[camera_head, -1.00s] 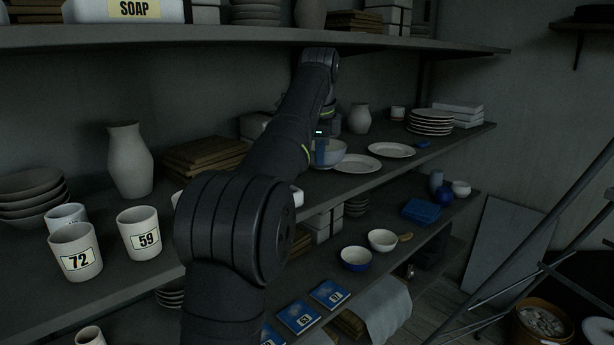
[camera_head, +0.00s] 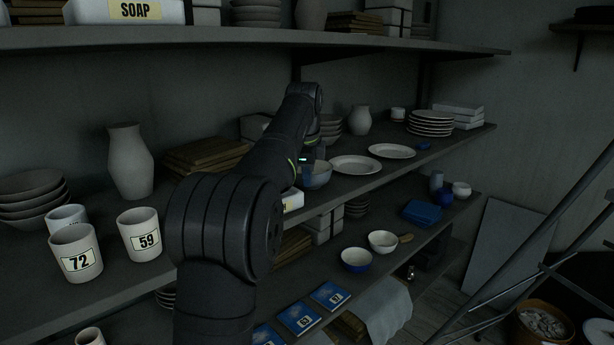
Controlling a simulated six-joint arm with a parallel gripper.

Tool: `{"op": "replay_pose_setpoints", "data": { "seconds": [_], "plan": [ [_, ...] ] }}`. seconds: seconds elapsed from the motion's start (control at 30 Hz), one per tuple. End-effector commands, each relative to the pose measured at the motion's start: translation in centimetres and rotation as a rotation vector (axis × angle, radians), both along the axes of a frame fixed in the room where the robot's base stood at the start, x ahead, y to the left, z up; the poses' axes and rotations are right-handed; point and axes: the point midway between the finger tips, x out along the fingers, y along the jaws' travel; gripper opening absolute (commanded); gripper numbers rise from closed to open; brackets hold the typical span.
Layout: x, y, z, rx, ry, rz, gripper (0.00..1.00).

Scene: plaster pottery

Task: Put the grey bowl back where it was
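The grey bowl (camera_head: 319,175) is at the front edge of the middle shelf (camera_head: 375,181), left of two flat white plates. It is partly hidden by my gripper (camera_head: 311,164). My gripper points down at the bowl's near left side and appears shut on its rim; the fingers are small and dark. I cannot tell whether the bowl touches the shelf. A stack of grey bowls (camera_head: 331,131) stands behind, partly hidden by my arm.
Two plates (camera_head: 354,165) (camera_head: 391,151) lie right of the bowl. A vase (camera_head: 360,120) and a plate stack (camera_head: 430,123) stand farther back. A small labelled white box (camera_head: 292,200) sits left of the bowl by the edge. The upper shelf (camera_head: 400,42) hangs above my arm.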

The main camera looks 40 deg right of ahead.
Motion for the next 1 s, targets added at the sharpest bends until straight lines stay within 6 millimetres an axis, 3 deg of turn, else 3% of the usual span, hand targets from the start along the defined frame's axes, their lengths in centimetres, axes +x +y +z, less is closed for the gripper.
{"op": "replay_pose_setpoints", "data": {
  "seconds": [0.07,0.2,0.57,0.93,1.0],
  "plan": [
    [0.0,0.0,-0.2,0.000,0.000,0.000,0.00],
    [0.0,0.0,-0.3,0.001,0.001,0.000,0.25],
    [0.0,0.0,0.1,-0.001,-0.001,0.000,0.25],
    [-1.0,1.1,5.2,-0.002,-0.001,0.000,0.25],
    [-1.5,1.7,5.0,0.001,0.001,0.000,0.25]
  ]
}}
